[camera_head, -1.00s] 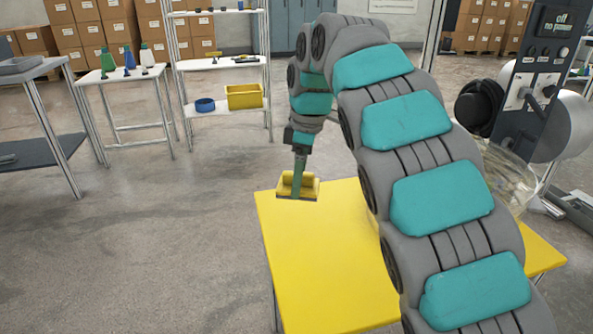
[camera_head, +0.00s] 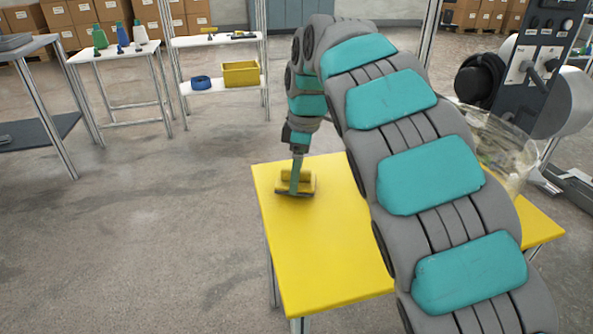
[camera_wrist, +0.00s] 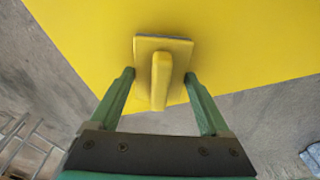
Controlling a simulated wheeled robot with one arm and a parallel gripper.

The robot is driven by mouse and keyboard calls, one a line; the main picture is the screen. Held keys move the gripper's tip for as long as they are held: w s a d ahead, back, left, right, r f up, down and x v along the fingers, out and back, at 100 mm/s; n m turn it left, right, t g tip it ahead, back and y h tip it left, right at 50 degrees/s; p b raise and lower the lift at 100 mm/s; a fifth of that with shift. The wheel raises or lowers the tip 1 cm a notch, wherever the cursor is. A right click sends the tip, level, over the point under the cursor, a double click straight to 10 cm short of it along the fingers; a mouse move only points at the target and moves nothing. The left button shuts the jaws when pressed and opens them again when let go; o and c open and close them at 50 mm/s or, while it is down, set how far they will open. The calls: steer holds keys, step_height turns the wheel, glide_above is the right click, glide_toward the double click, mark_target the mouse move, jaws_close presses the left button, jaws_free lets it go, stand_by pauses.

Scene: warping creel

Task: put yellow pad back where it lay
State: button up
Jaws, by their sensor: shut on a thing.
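The yellow pad (camera_head: 308,187) has a flat plate with a raised bar on top and a dark underside. It is at the far left corner of the yellow table (camera_head: 320,250), low at the top; I cannot tell whether it touches. In the wrist view the pad (camera_wrist: 161,72) shows against the yellow table (camera_wrist: 250,40), close to its edge. My gripper (camera_wrist: 158,80) is shut on the pad, one green finger on each side. In the head view my gripper (camera_head: 296,180) points down at the pad.
A clear bag-like object (camera_head: 495,140) and a dark control panel (camera_head: 540,60) stand at the right behind my arm. A shelf with a yellow bin (camera_head: 241,73) and a blue ring (camera_head: 201,83) stands at the back. The visible front left of the table is bare.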

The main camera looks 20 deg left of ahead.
steer(key=shift+f+b, duration=0.55)
steer(key=shift+f, duration=0.05)
steer(key=o, duration=1)
steer(key=shift+r, duration=0.2)
steer(key=r, duration=0.4)
steer(key=d+r, duration=0.1)
steer(key=r, duration=0.2)
steer(key=shift+w+r, duration=0.1)
